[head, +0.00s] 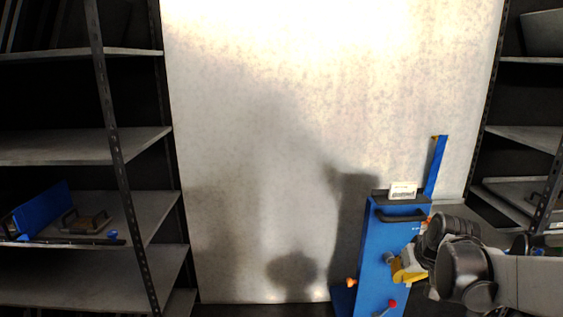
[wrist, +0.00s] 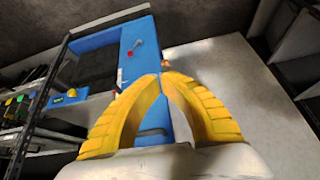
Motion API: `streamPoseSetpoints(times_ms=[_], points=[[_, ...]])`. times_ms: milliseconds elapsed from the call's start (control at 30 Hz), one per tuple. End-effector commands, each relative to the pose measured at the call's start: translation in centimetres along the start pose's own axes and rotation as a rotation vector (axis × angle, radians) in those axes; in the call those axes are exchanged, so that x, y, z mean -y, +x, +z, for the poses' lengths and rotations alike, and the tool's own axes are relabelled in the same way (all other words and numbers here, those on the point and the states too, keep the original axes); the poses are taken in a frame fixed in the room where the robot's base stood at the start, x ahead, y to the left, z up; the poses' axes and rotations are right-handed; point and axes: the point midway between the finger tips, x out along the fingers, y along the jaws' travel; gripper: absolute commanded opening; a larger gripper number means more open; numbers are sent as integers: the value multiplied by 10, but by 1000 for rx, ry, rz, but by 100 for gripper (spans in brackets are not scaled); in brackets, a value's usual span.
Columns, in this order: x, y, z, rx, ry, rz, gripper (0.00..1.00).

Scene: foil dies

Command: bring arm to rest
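My gripper (wrist: 160,77) has two curved yellow fingers whose tips come together in the wrist view, with nothing visible held between them. In the head view my gripper (head: 402,271) is at the lower right, in front of or beside a tall blue unit (head: 382,246); whether it touches the unit cannot be told. My arm reaches in from the right edge. The blue unit has a black handle (head: 401,215), a red knob (head: 393,303) and an orange knob (head: 352,282). It also shows behind the fingers in the wrist view (wrist: 140,62).
A pale speckled panel (head: 260,190) stands behind. Grey shelves (head: 80,147) are at the left, holding a blue plate (head: 42,209) and a block with a handle (head: 86,220). More shelves (head: 525,137) stand at the right. A blue upright (head: 436,165) rises behind the unit.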

Motion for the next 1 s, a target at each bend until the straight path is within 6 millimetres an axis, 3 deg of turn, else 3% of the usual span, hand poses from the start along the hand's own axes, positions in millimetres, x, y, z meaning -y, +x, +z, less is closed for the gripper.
streamPoseSetpoints(times_ms=[33, 200, 400, 633, 1000], points=[[17, -22, 11, -5, -8, 1, 0], [60, -82, 53, -27, -19, 8, 0], [94, -127, 116, -58, -31, 11, 0], [109, -143, 164, -84, -39, 9, 0], [110, -145, 172, -90, -39, 10, 0]])
